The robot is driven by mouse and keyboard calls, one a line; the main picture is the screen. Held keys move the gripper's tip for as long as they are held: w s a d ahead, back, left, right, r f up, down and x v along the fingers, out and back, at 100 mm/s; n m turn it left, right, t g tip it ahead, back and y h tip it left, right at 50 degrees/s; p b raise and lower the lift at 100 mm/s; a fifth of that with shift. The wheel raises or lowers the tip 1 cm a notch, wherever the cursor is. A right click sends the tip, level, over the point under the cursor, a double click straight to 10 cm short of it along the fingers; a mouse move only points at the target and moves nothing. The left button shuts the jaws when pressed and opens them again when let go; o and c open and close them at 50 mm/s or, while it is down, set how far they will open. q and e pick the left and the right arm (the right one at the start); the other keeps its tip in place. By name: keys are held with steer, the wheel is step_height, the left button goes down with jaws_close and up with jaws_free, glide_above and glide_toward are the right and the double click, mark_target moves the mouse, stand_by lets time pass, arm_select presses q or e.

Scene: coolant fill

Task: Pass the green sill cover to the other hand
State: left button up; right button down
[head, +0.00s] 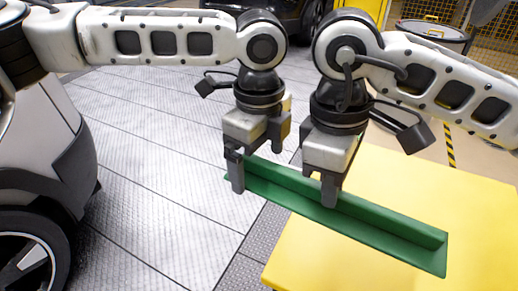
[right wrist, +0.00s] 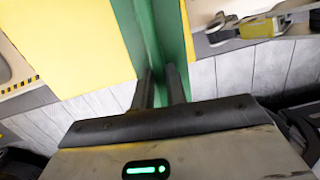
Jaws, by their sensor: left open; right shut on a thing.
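The green sill cover (head: 385,229) is a long L-shaped strip. In the head view it runs from below my left gripper down to the right, its right part above the yellow table. My right gripper (head: 328,192) is shut on it left of its middle. In the right wrist view the cover (right wrist: 160,30) passes between the two dark fingers of my right gripper (right wrist: 161,75). My left gripper (head: 253,175) is open at the cover's left end, with a finger in front of it. Whether it touches the cover I cannot tell.
The yellow table (head: 310,262) fills the lower right. A car (head: 38,190) with a wheel stands at the left. The grey tiled floor (head: 150,150) between is clear. A dark round-topped bin (head: 432,30) and yellow mesh fencing are at the back right. My two wrists are close together.

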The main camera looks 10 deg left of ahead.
arm_select(q)
steer(key=c, duration=1.2)
steer(key=shift+o, duration=0.2)
arm_select(e)
steer(key=c, duration=1.3)
jaws_free()
steer(key=shift+r, duration=0.1)
steer(key=r, duration=0.4)
steer(key=a+r, duration=0.1)
steer(key=r, duration=0.6)
steer(key=shift+w+a+r, duration=0.2)
steer(key=shift+r, duration=0.2)
